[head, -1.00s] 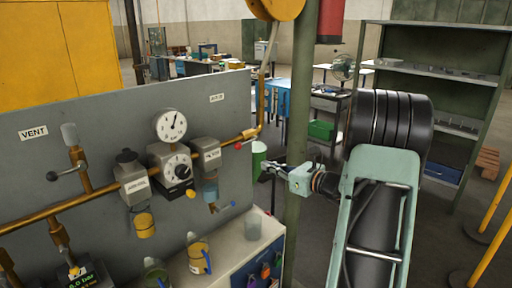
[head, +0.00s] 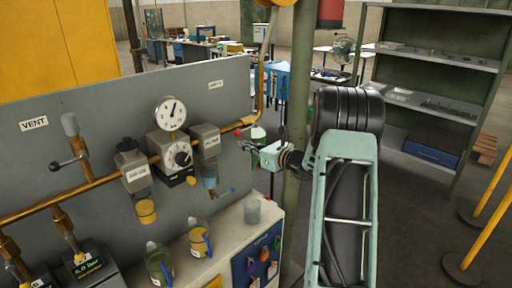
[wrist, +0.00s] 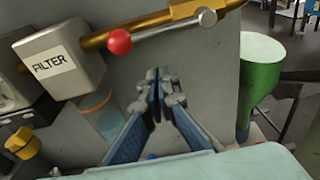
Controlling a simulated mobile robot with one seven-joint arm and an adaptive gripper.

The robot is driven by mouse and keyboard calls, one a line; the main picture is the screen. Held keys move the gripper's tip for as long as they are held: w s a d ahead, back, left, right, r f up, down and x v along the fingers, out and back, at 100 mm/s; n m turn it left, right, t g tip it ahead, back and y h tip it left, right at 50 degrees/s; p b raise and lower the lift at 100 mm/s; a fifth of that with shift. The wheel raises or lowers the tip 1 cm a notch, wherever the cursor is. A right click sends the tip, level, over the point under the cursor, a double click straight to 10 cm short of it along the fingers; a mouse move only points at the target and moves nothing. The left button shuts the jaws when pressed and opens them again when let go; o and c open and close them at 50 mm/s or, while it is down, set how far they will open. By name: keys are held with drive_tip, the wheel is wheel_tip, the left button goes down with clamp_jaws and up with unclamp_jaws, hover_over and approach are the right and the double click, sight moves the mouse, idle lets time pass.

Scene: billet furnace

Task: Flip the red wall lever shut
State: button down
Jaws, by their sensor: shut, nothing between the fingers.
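The red wall lever shows as a red ball knob (head: 238,133) on the brass pipe at the right end of the grey panel. In the wrist view the red knob (wrist: 120,41) sits on a thin silver rod running right, nearly along the pipe, to a round silver pivot. My gripper (head: 244,146) is just below and right of the knob in the head view. In the wrist view my gripper's fingertips (wrist: 158,82) are together and empty, below and right of the knob and apart from it. The panel is behind them.
The FILTER unit (wrist: 62,62) is left of the lever. Gauges and a regulator (head: 177,155) are farther left on the panel. Bottles (head: 200,238) stand on the bench below. A green post (head: 298,120) is beside my arm.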

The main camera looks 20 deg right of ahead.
sight(246, 129)
drive_tip(key=shift+s+d+r+p, duration=0.15)
drive_tip(key=shift+s+r+p, duration=0.1)
drive_tip(key=shift+r, duration=0.7)
drive_tip(key=shift+s+d+r+p, duration=0.15)
drive_tip(key=shift+s+r, duration=0.1)
drive_tip(key=shift+r, duration=0.7)
